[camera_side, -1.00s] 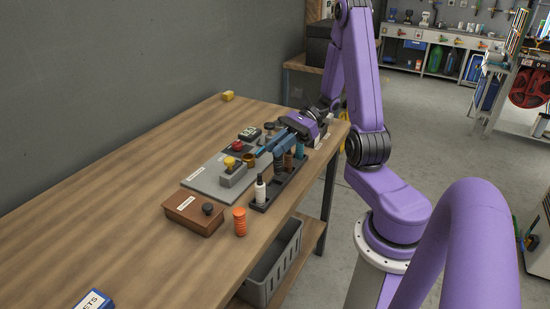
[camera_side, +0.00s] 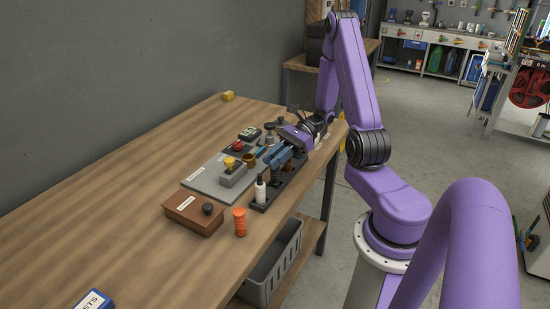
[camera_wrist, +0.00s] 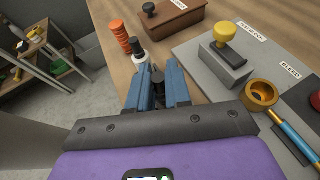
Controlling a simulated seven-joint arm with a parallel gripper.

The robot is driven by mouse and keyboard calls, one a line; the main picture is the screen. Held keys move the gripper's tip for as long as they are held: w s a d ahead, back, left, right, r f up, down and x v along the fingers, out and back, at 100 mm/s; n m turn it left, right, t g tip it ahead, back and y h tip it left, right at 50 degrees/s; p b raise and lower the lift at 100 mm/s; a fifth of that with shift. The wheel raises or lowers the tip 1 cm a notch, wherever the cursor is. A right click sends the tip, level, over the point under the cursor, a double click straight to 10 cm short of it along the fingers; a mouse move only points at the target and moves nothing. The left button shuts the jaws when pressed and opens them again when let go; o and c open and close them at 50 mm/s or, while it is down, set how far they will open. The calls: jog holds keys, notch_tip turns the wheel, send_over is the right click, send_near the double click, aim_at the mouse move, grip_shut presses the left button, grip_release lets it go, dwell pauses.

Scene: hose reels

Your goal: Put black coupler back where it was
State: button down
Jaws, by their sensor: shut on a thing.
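My gripper (camera_side: 275,164) is tilted down over the black rack (camera_side: 286,188) at the table's right edge. In the wrist view its two blue fingers (camera_wrist: 158,88) are closed around a dark piece, the black coupler (camera_wrist: 157,76). The coupler also shows as a dark shape below the fingers in the side view (camera_side: 275,173), just behind the white bottle (camera_side: 260,190). I cannot tell whether its lower end is seated in the rack or just above it. The rack's far part is hidden behind my gripper.
Left of the rack lies a grey panel (camera_side: 205,180) with a yellow-knobbed block (camera_side: 232,172). A brass ring (camera_wrist: 262,94) with a blue handle is close by.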

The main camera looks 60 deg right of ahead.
jog(key=shift+f, duration=0.25)
jog(key=shift+f, duration=0.35)
jog(key=c, duration=1.1)
grip_release()
jog(key=shift+o, duration=0.2)
